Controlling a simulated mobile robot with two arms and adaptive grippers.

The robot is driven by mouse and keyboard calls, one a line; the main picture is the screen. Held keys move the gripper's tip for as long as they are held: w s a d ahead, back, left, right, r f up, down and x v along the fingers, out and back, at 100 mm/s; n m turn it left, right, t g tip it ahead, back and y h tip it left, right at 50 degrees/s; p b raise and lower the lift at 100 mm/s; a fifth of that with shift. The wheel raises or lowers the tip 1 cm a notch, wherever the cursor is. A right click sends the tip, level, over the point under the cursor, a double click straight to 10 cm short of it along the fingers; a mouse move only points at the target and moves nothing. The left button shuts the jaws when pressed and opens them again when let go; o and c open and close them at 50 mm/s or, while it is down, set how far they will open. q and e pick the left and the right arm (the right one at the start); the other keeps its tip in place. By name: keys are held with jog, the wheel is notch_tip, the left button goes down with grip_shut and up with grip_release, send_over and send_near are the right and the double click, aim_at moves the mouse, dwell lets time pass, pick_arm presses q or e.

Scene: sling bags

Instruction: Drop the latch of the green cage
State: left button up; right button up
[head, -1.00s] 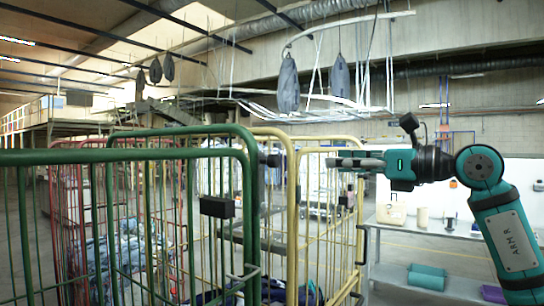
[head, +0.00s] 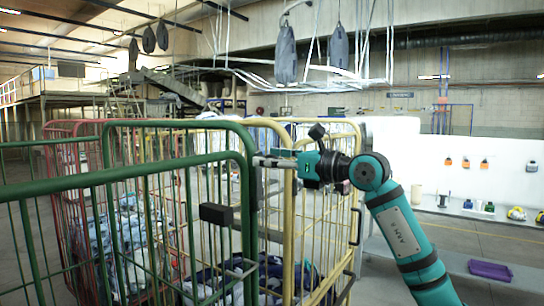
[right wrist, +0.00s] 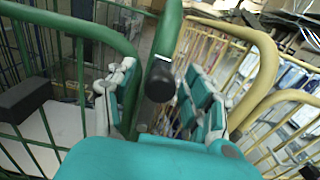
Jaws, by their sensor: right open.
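The green cage (head: 170,122) stands at the left and front of the head view, with its tubular frame and upright bars. A black block (head: 216,213) sits on its bars, and a metal lever-like part (head: 243,268) shows lower down. My right gripper (head: 258,161) reaches in from the right to the upper part of the cage's corner post. My left gripper is not in view.
A yellow cage (head: 290,215) stands right beside the green one, under my right forearm. A red cage (head: 75,130) is farther left. Grey bags (head: 286,54) hang overhead. A white-backed shelf (head: 450,245) with small items stands at the right.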

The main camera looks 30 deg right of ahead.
grip_shut()
dwell(0.3)
